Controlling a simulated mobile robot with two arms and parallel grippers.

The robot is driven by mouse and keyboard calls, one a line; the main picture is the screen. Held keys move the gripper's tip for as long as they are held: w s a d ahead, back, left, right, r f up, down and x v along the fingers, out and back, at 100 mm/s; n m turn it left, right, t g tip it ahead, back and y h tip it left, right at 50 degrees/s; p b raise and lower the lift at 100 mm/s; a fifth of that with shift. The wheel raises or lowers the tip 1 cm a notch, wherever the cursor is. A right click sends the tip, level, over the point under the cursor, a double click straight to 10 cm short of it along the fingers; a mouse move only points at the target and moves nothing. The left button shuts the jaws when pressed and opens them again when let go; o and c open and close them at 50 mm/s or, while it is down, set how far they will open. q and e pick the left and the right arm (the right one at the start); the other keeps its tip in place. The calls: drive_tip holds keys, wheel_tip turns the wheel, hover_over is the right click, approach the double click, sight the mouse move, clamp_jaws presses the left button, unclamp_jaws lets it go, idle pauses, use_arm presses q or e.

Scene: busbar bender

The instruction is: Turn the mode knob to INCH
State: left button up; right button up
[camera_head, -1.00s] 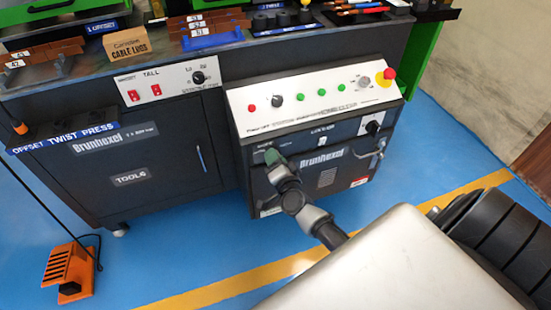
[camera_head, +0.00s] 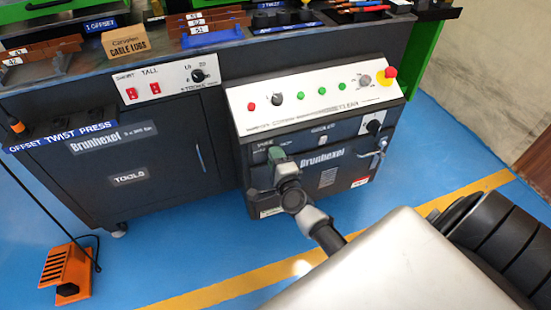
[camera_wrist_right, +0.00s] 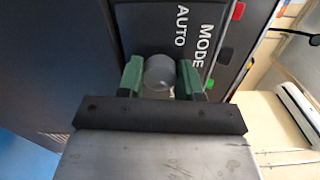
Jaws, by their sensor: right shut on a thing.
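The mode knob (camera_wrist_right: 159,73) is a grey round knob in the right wrist view, beside the printed words MODE and AUTO. My right gripper (camera_wrist_right: 160,78) has its two green fingers on either side of the knob and is shut on it. In the head view my right gripper (camera_head: 277,155) reaches the left part of the dark front panel (camera_head: 325,160) of the bender's control box, and the knob is hidden behind it. The INCH mark is not readable, so I cannot tell the knob's exact setting. My left gripper is not in view.
Above is a white sloped panel (camera_head: 310,105) with several buttons and a red emergency stop (camera_head: 389,73). Another black knob (camera_head: 374,126) and a metal handle (camera_head: 379,152) are at the right. An orange foot pedal (camera_head: 67,272) stands on the blue floor.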

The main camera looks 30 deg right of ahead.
idle(0.3)
drive_tip(key=o, duration=0.9)
